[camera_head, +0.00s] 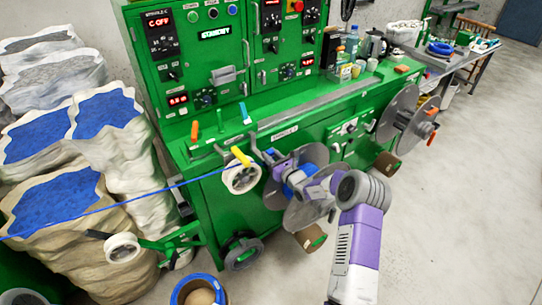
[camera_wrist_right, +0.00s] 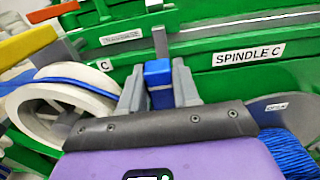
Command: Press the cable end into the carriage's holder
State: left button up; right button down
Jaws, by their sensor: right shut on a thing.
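The blue cable (camera_head: 120,202) comes in from the left and runs to the white guide wheel (camera_head: 241,178) on the green machine. In the right wrist view the cable (camera_wrist_right: 62,72) crosses its white wheel (camera_wrist_right: 28,105). My right gripper (camera_head: 271,158) is just right of that wheel. Its two grey fingers are shut on a blue block-shaped cable end (camera_wrist_right: 158,85). A narrow grey upright (camera_wrist_right: 160,42) stands right behind the block; I cannot tell whether they touch. The carriage's holder is not clearly distinguishable. My left gripper is not in view.
The spool with blue windings (camera_wrist_right: 290,150) is right of the gripper. A yellow lever (camera_head: 241,156) stands above the guide wheel. Sacks (camera_head: 60,200) crowd the left; the floor (camera_head: 460,200) at right is clear.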

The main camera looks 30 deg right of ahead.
jog(key=shift+f+b, duration=0.4)
jog(key=shift+f, duration=0.15)
dwell(0.4)
jog(key=c, duration=0.7)
grip_release()
jog(key=shift+c, duration=0.2)
jog(key=shift+s, duration=0.1)
jog(key=s+p, duration=0.2)
jog(key=s, duration=0.5)
jog(key=shift+s+d, duration=0.3)
jog(key=shift+s, duration=0.1)
jog(key=shift+a, duration=0.1)
